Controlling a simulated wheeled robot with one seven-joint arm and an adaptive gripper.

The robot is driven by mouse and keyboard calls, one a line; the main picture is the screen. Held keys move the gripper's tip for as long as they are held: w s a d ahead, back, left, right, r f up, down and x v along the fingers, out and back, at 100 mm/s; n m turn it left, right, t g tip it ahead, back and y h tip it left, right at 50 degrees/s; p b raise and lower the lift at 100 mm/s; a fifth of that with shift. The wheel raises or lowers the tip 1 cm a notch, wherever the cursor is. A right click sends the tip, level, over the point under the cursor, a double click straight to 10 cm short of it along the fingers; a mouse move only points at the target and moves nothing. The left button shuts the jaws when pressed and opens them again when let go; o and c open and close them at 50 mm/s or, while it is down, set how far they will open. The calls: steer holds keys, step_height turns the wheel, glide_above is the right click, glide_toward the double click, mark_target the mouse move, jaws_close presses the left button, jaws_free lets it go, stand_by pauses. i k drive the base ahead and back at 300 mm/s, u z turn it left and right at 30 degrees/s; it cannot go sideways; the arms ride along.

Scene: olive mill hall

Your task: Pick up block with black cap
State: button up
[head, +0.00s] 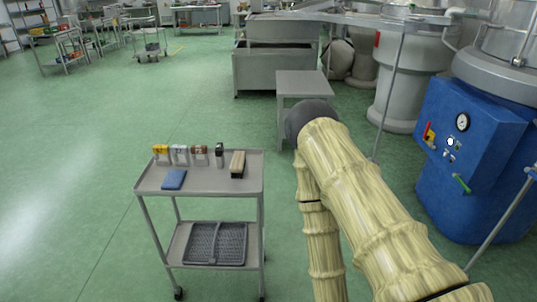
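A small upright block with a black cap (220,155) stands on the top shelf of a grey trolley (210,188) in the head view. It is the rightmost in a row of small upright blocks, left of a wooden brush-like block. My arm, with pale bamboo-like links, fills the lower right of the view, to the right of the trolley and apart from it. My gripper does not show.
Blocks with yellow (162,153), whitish (180,154) and brown (200,154) tops stand left of it. A brush-like block (237,164) and a blue flat item (174,180) share the shelf. A grey side table (303,84) stands behind. Green floor is clear at left.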

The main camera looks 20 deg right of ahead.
mark_target(219, 152)
steer(key=z, duration=1.15)
steer(key=i, duration=0.85)
steer(key=u, duration=1.7)
